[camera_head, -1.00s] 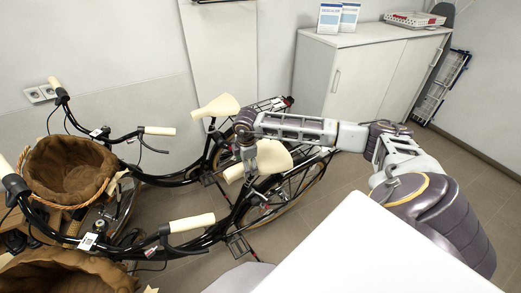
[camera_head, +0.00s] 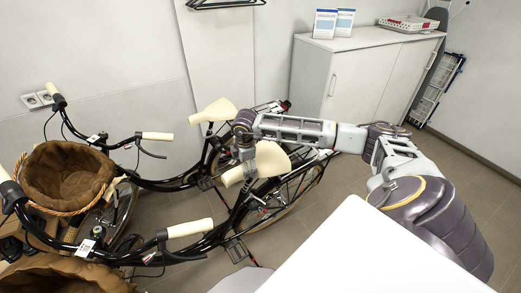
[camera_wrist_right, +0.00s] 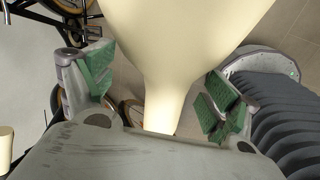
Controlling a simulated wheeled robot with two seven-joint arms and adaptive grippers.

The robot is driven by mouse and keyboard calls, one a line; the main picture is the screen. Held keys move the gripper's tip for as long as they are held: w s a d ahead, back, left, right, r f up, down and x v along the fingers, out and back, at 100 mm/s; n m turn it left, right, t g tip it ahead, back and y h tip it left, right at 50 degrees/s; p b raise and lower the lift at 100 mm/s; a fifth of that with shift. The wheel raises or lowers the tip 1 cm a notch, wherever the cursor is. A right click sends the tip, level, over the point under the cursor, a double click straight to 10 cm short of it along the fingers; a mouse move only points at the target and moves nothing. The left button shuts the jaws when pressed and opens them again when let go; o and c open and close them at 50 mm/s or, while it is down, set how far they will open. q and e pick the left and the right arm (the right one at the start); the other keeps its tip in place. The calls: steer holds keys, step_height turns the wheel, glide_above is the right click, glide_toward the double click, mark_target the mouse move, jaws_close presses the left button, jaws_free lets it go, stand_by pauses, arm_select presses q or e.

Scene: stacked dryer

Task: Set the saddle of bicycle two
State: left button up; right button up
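Two black bicycles stand side by side. The nearer bicycle (camera_head: 215,238) has a cream saddle (camera_head: 272,160), and the farther one (camera_head: 165,184) has a similar saddle (camera_head: 215,111). My right gripper (camera_head: 245,163) is at the nearer saddle, coming from above. In the right wrist view, the cream saddle (camera_wrist_right: 185,35) fills the upper middle and its narrow nose runs down between the green-padded fingers of my right gripper (camera_wrist_right: 160,88). The fingers are spread, with gaps visible on both sides of the nose. My left gripper is not in view.
Wicker baskets with brown liners (camera_head: 68,172) sit at the bicycles' fronts. A white surface (camera_head: 360,255) fills the lower right. A white cabinet (camera_head: 365,85) stands behind, with brochures (camera_head: 333,23) on top. Tiled floor (camera_head: 320,190) is free right of the bicycles.

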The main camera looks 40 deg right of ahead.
steer(key=shift+o, duration=0.4)
steer(key=shift+s+a+f, duration=0.1)
steer(key=shift+a+f, duration=0.05)
steer(key=shift+f, duration=0.05)
step_height(320, 180, up, 12)
steer(key=s, duration=0.1)
steer(key=shift+s+a, duration=0.25)
steer(key=shift+s, duration=0.15)
steer(key=shift+s+f, duration=0.1)
steer(key=shift+f, duration=0.05)
stand_by(0.6)
